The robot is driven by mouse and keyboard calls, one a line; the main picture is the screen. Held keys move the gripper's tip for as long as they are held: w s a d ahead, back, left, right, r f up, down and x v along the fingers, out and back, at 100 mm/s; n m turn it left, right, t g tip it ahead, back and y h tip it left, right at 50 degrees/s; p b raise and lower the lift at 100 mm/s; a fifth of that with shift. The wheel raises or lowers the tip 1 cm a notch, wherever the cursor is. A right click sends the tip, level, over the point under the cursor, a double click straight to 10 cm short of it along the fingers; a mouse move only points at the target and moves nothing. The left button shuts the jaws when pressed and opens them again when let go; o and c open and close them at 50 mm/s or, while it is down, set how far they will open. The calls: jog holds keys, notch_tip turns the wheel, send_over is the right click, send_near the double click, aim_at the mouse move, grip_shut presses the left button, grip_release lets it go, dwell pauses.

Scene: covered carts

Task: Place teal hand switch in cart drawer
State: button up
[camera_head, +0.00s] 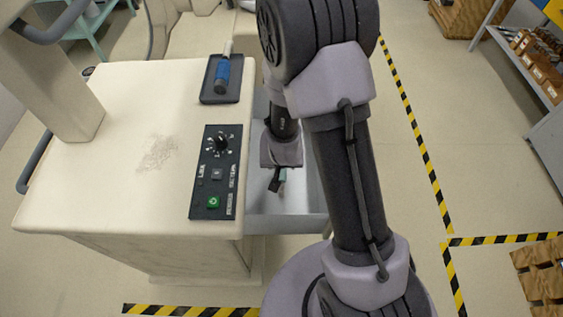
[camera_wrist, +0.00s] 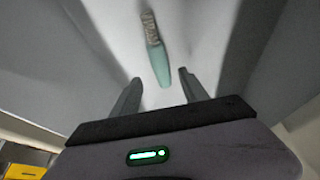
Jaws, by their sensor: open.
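The teal hand switch (camera_wrist: 157,62) lies inside the grey cart drawer (camera_wrist: 95,75), with its teal body toward my gripper and a brownish, ribbed end pointing away. In the head view only a small bit of it (camera_head: 283,174) shows beside my fingers. My gripper (camera_wrist: 160,88) is open, its two fingers on either side of the near end of the switch and apart from it. In the head view my gripper (camera_head: 277,182) points down into the open drawer (camera_head: 262,226), which sticks out from the cart's right side. My arm hides part of the drawer.
The beige cart (camera_head: 110,110) carries a black control panel (camera_head: 214,175) with a knob and a green button, and a dark tray (camera_head: 209,91) holding a blue-handled tool (camera_head: 222,75). Yellow-black floor tape (camera_head: 420,140) runs at right. Shelves (camera_head: 540,75) with boxes stand at far right.

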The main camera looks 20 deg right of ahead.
jog(key=s+a+r+t+y+p, duration=0.1)
jog(key=a+r, duration=0.1)
jog(key=r, duration=0.8)
jog(key=s+a+r+y+p, duration=0.1)
jog(key=s+a+r, duration=0.15)
jog(key=r, duration=0.75)
jog(key=s+r+y, duration=0.1)
jog(key=s+r, duration=1.2)
jog(key=s, duration=0.2)
jog(key=shift+a+r+m, duration=0.4)
jog(key=shift+s+b, duration=0.1)
jog(key=shift+b, duration=0.2)
